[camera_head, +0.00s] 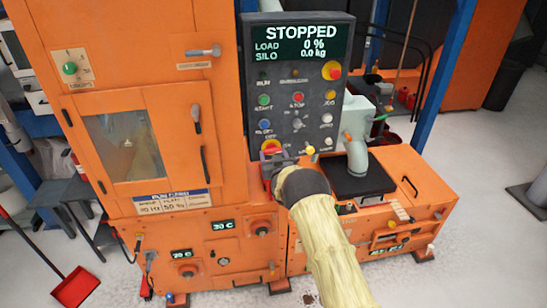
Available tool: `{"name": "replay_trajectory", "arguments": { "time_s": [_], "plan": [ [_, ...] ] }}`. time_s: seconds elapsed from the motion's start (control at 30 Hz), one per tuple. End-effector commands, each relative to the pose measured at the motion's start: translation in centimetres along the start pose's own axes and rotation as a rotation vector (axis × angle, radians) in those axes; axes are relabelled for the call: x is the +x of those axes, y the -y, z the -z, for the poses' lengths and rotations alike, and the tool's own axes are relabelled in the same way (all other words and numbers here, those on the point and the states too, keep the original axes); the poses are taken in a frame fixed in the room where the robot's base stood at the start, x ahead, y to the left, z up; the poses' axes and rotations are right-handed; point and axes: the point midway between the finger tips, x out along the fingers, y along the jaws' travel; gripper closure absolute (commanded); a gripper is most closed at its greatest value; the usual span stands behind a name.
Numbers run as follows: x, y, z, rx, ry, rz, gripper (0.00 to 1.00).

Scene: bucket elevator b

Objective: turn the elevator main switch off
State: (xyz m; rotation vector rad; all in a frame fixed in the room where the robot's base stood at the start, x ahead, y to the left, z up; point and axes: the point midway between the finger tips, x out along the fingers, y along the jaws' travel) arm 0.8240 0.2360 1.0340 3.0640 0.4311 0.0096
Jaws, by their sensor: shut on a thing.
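The control panel (317,80) is a dark board on the orange elevator. Its screen reads STOPPED, load 0 % and silo 0.0 kg. The main switch (271,146), a red handle on a yellow plate, sits at the panel's lower left corner. My gripper (270,160) is at this switch and shut on it. The jaws and wrist cover much of the handle, so I cannot tell which way it points.
A red-and-yellow emergency stop (332,70) is at the panel's upper right. Coloured buttons and small knobs lie close above and right of my gripper. A grey spout (356,155) stands to the right. A red dustpan (76,287) lies on the floor at left.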

Motion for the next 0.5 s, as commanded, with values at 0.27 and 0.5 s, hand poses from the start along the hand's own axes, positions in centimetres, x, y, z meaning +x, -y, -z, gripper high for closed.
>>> {"name": "replay_trajectory", "arguments": {
  "time_s": [0.27, 0.5],
  "plan": [
    [0.00, 0.19, -0.57, -0.151, -0.002, 0.002, 0.55],
    [-0.01, 0.21, -0.70, -0.357, -0.004, 0.002, 0.55]
  ]
}}
